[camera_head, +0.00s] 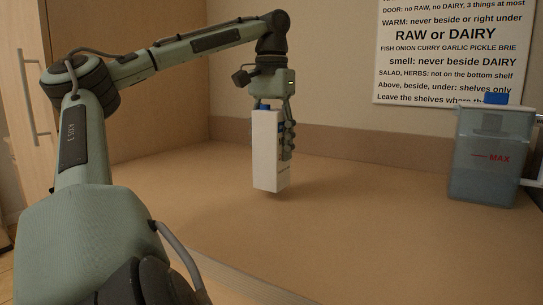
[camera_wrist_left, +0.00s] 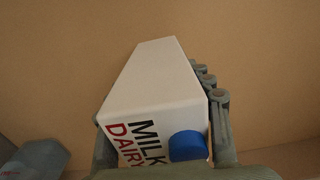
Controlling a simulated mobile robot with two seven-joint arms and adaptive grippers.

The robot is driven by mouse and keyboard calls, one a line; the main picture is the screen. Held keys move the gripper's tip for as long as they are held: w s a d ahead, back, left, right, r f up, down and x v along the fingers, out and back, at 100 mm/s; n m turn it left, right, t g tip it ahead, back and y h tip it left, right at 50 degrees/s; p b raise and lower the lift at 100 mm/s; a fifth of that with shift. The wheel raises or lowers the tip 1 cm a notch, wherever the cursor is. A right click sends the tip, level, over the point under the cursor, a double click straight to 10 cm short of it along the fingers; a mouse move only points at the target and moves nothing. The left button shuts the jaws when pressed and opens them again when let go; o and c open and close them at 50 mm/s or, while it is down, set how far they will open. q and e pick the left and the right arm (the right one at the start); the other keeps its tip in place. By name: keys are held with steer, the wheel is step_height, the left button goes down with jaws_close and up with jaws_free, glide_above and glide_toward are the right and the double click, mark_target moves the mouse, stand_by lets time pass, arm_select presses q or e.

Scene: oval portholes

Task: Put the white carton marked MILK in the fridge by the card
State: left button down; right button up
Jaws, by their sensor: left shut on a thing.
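The white carton (camera_head: 267,155) hangs upright in my left gripper (camera_head: 272,122), a little above the wooden counter, with a shadow below it. In the left wrist view the carton (camera_wrist_left: 157,80) shows the words MILK and DAIRY and a blue cap (camera_wrist_left: 188,146). The fingers of my left gripper (camera_wrist_left: 160,130) are closed on its sides. The card (camera_head: 450,45) on the back wall carries printed rules; its top and part of its last line are cut off or covered. No fridge interior shows. My right gripper is not in view.
A translucent blue-grey container (camera_head: 487,155) marked MAX, with a blue top, stands at the right of the counter (camera_head: 360,220). A tall wooden cabinet door with a metal handle (camera_head: 27,95) is at the left. The counter's middle is clear.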

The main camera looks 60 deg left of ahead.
arm_select(q)
steer(key=shift+f, duration=0.85)
steer(key=shift+f, duration=0.15)
steer(key=c, duration=0.6)
jaws_free()
steer(key=shift+c, duration=0.2)
